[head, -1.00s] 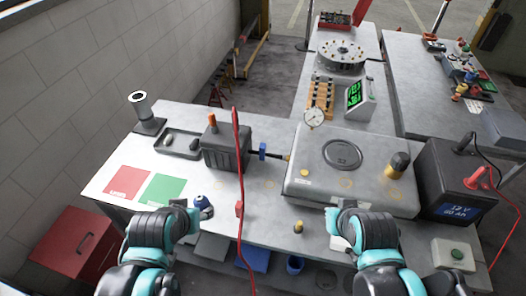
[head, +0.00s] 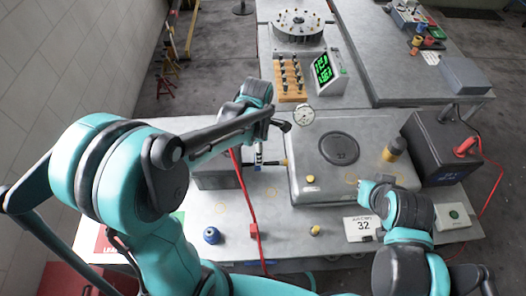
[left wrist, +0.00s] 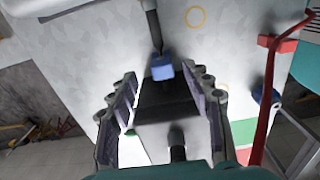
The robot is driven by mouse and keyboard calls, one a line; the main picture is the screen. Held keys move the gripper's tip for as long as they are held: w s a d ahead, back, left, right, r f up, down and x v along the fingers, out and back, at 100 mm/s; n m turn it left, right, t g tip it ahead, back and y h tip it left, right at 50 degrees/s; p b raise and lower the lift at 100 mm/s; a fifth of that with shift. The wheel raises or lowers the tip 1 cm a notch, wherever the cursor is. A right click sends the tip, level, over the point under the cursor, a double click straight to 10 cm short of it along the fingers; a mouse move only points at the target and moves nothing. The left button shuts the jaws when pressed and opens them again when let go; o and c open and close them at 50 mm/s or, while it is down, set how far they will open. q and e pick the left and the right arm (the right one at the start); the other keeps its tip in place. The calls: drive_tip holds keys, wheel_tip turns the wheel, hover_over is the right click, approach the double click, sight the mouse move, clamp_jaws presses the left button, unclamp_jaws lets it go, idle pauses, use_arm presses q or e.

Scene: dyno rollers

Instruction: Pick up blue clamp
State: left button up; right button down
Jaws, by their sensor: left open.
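The blue clamp (left wrist: 162,68) sits at the end of a dark rod in the left wrist view, in front of my left gripper (left wrist: 160,76). The open fingertips stand on either side of it in the picture; no contact is visible. In the head view the clamp (head: 258,157) shows as a small blue and white piece between the dark grey box (head: 216,179) and the large silver housing (head: 305,185). My left arm covers part of that box and most of my left gripper there. My right gripper (head: 374,190) is over the table's right front; its finger opening is unclear.
A red cable (head: 246,200) runs down the table left of the silver housing, with a red block (head: 254,231) beside it. A black battery (head: 440,150) is at the right. A blue knobbed object (head: 211,235) stands in front.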

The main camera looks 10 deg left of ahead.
use_arm(q)
wheel_tip(320, 180, down, 8)
drive_tip(key=shift+s+a+r+b, duration=0.15)
drive_tip(key=shift+r+b, duration=0.1)
drive_tip(key=shift+b, duration=1)
drive_tip(key=shift+c, duration=0.3)
clamp_jaws()
